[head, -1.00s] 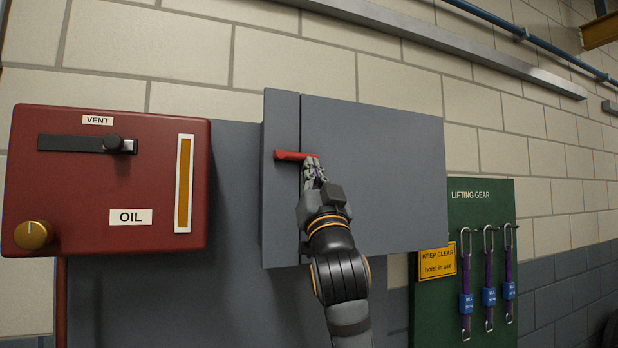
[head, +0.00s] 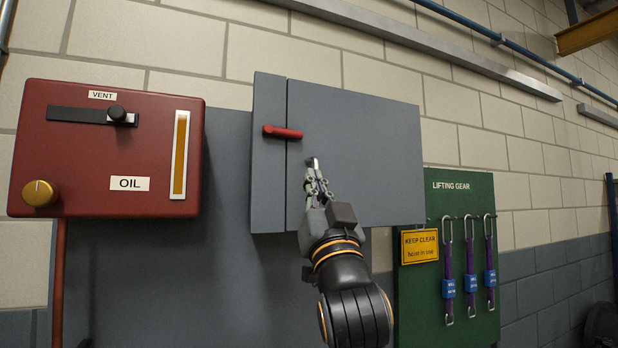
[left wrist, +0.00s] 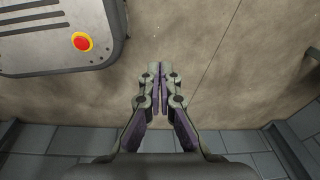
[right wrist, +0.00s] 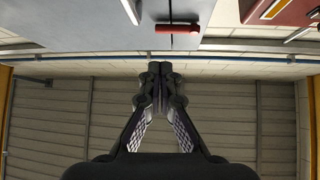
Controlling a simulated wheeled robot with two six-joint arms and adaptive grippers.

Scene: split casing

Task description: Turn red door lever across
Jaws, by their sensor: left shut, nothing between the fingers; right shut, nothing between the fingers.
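The red door lever (head: 283,132) lies nearly level across the seam of the grey cabinet (head: 360,150), spanning the narrow left strip and the wide door. It also shows in the right wrist view (right wrist: 178,28) near the top edge. My right gripper (head: 314,162) is shut and empty, below and right of the lever and apart from it, in front of the door. In the right wrist view my right gripper (right wrist: 160,68) has its fingers together. My left gripper (left wrist: 160,70) shows only in the left wrist view, shut and empty, with a brown surface beyond.
A red oil box (head: 70,150) with a vent slider and a gold knob hangs left of the cabinet. A green lifting gear board (head: 470,195) with hanging purple straps and a yellow sign (head: 419,246) stand to the right. A red button (left wrist: 82,42) shows on a grey casing.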

